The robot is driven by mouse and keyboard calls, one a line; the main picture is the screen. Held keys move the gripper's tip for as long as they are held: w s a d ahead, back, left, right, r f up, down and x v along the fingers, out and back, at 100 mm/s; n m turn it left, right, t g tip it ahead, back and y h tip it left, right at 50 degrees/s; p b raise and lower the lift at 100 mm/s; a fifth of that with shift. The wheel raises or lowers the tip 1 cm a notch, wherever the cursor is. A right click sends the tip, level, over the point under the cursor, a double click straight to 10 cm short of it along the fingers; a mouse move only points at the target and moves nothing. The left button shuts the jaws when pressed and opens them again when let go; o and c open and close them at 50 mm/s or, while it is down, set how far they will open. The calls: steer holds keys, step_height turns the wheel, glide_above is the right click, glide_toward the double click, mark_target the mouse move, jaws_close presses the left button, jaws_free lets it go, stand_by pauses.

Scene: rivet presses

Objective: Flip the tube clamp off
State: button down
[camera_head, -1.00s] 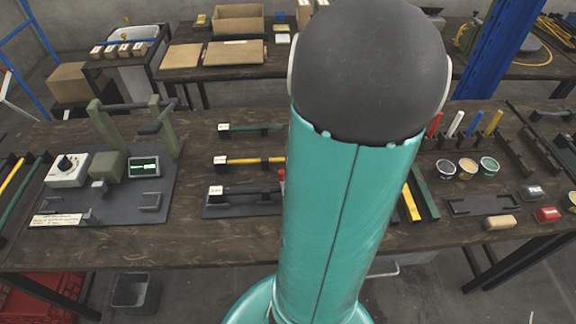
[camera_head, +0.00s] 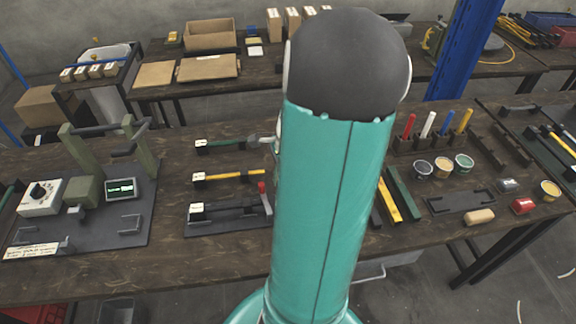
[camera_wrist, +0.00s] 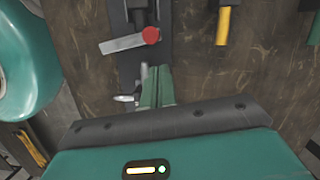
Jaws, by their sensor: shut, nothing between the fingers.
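The tube clamp is a lever with a red knob (camera_head: 262,187) at the right end of the nearest tube holder, on a dark base plate (camera_head: 228,226). In the wrist view the red knob (camera_wrist: 151,35) and its pale metal lever (camera_wrist: 121,44) show at the top, across the dark holder. My gripper (camera_wrist: 157,72) shows its green fingers together and empty, just below the knob in the picture and apart from it. In the head view my arm hides most of my gripper; a small part seems to show near the green tube's right end.
A yellow tube (camera_head: 235,176) and a green tube (camera_head: 230,145) lie in holders behind the clamp. A press fixture (camera_head: 85,190) stands at the left. Paint cups and several coloured rods stand right of my arm. Bare tabletop lies between the fixture and the holders.

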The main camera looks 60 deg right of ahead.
mark_target(260, 183)
steer(key=shift+w+a, duration=0.6)
steer(key=shift+a, duration=0.15)
steer(key=shift+w+a+n, duration=0.25)
steer(key=shift+w+n, duration=0.15)
steer(key=shift+n, duration=0.3)
steer(key=n, duration=0.1)
steer(key=w+a+n+g, duration=0.1)
steer(key=n, duration=0.1)
steer(key=shift+w+a, duration=0.15)
steer(key=shift+w, duration=0.15)
steer(key=a+n, duration=0.1)
steer(key=n, duration=0.1)
steer(key=w+a+n+g, duration=0.1)
steer(key=a+n, duration=0.1)
steer(key=n, duration=0.1)
steer(key=a+n+g, duration=0.1)
steer(key=n, duration=0.2)
steer(key=shift+w+a, duration=0.35)
steer(key=shift+s+a+n+g, duration=0.2)
steer(key=shift+a+n, duration=0.4)
steer(key=shift+n, duration=0.45)
steer(key=shift+s+a+n+g, duration=0.1)
steer(key=shift+a+n+g, duration=0.1)
steer(key=shift+a+n, duration=0.6)
steer(key=shift+d+n, duration=0.2)
steer(key=shift+n, duration=0.05)
steer(key=shift+r, duration=0.1)
